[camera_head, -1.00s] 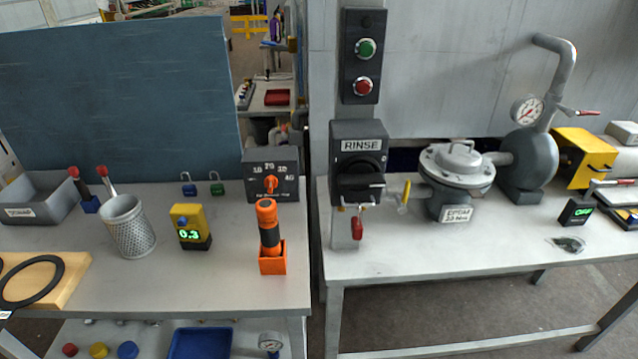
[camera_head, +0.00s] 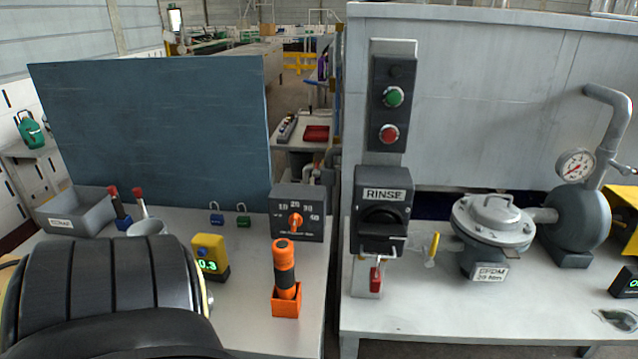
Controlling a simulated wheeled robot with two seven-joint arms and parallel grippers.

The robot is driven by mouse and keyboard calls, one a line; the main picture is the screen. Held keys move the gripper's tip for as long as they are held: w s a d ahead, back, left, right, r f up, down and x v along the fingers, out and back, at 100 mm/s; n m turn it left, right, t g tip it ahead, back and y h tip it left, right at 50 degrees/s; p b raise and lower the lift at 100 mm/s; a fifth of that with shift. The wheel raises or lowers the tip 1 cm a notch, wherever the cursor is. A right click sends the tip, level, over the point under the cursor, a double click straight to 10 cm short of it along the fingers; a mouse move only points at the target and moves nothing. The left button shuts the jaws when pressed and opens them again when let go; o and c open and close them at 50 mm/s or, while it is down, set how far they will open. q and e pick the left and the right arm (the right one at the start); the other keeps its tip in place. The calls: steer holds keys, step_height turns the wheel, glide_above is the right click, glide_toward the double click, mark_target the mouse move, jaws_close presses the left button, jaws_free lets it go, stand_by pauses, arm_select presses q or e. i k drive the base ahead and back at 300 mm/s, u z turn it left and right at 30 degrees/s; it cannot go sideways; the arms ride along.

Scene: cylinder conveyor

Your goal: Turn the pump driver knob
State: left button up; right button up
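A dark grey dial box (camera_head: 283,238) stands at the back right of the left bench. An orange knob (camera_head: 296,223) is on its front, with a printed scale around it running up to 40. The small label under the knob is too small to read, and the knob's exact setting is unclear. A dark ribbed part of my arm (camera_head: 110,290) fills the lower left and hides part of the bench. Neither gripper shows, and nothing of mine touches the knob.
An orange-and-black tool (camera_head: 284,268) stands upright in an orange holder (camera_head: 287,302) in front of the dial box. A yellow meter (camera_head: 208,252) and two padlocks stand to its left. A RINSE switch box (camera_head: 382,215) is on a post to the right, beside a pump (camera_head: 492,225).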

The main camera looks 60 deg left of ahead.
mark_target(295, 221)
steer(key=i, duration=1.2)
steer(key=u, duration=2.1)
